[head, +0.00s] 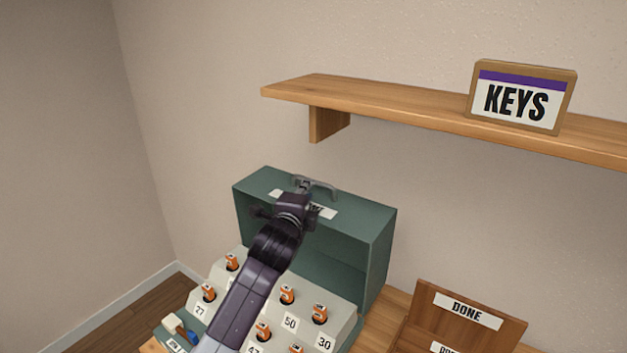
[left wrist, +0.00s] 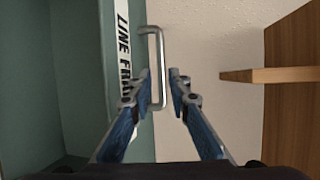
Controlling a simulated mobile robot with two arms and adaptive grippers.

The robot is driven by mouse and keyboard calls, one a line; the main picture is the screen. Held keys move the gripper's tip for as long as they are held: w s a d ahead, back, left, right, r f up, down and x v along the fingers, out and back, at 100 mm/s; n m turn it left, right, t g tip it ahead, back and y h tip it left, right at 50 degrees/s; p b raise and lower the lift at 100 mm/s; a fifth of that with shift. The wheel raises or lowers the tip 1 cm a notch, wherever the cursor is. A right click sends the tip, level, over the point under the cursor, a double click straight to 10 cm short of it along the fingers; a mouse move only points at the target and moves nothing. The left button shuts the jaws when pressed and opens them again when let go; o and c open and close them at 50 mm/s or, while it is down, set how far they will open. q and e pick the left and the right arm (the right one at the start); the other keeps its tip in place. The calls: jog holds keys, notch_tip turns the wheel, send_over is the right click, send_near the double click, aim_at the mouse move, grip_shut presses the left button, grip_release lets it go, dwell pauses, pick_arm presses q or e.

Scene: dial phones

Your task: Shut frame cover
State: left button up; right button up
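The frame cover (head: 384,240) is a dark green box-like lid standing raised behind the stepped grey frame (head: 345,322). A grey handle (head: 322,187) sits on its top face beside a white label. The handle also shows in the left wrist view (left wrist: 158,60), next to the label (left wrist: 122,50) reading "LINE FRA…", partly hidden. My left gripper (head: 301,186) is at the handle. In the left wrist view my left gripper (left wrist: 160,82) is open, with the handle's bar between its two blue fingers and a gap beside the right finger. My right gripper is not in view.
Several orange-and-black plugs (head: 287,294) stand on the frame's steps by number labels. A wooden shelf (head: 400,105) with a KEYS sign (head: 520,97) runs above and behind the cover. A wooden DONE rack (head: 425,312) stands to the right.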

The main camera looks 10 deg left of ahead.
pick_arm(q)
jog(key=shift+w+r, duration=0.1)
jog(key=shift+w, duration=0.6)
jog(key=shift+w+f+p, duration=0.2)
jog(key=shift+w+p, duration=0.05)
jog(key=shift+w, duration=0.65)
jog(key=shift+w+f+p, duration=0.2)
jog(key=shift+w+p, duration=0.05)
jog(key=shift+w, duration=0.7)
jog(key=shift+w+f+p, duration=0.2)
jog(key=shift+w+p, duration=0.05)
jog(key=shift+w, duration=0.65)
jog(key=shift+c, duration=0.5)
grip_shut()
